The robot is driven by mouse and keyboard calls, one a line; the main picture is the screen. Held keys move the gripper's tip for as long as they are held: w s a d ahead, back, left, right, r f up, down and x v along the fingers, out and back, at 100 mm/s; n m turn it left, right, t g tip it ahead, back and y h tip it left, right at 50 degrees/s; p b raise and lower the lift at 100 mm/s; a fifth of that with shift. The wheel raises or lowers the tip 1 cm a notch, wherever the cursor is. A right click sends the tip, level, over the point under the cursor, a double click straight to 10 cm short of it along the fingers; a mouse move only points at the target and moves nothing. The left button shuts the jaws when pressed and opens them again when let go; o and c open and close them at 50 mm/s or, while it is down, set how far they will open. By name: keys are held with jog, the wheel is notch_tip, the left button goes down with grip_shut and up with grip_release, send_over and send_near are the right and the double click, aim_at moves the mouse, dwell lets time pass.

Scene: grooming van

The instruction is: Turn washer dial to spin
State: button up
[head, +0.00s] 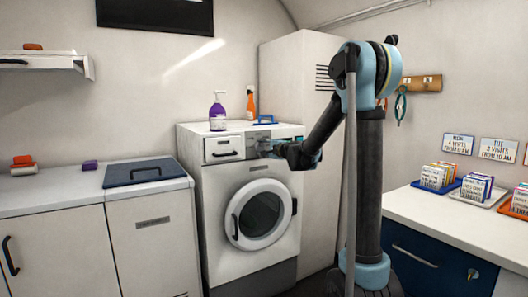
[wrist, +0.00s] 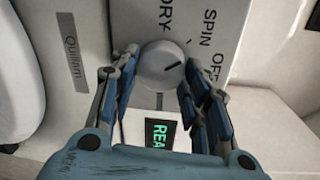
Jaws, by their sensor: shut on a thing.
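The washer (head: 250,205) is a white front-loader against the back wall, with its round door shut. Its dial (wrist: 160,70) is a round grey knob with a dark pointer line. In the wrist view, the line points right and slightly up, between the printed words SPIN (wrist: 209,27) and OFF (wrist: 214,67). DRY (wrist: 168,13) is printed to the left of SPIN. My gripper (wrist: 157,76) is shut on the dial, a finger on each side. In the head view, my gripper (head: 268,147) reaches the washer's control panel and hides the dial.
A green-lit display (wrist: 160,134) reading "REA" shows partly between my fingers. A purple pump bottle (head: 217,112) and an orange spray bottle (head: 251,104) stand on the washer top. A counter (head: 430,210) with card trays is at right; a tall white cabinet (head: 290,75) stands behind my arm.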

jog(key=shift+s+a+n, duration=0.1)
jog(key=shift+n, duration=0.7)
jog(key=o, duration=1.1)
jog(key=shift+f, duration=0.1)
jog(key=shift+c, duration=0.2)
jog(key=v, duration=1.1)
jog(key=shift+s+d, duration=0.2)
jog(key=shift+s, duration=0.15)
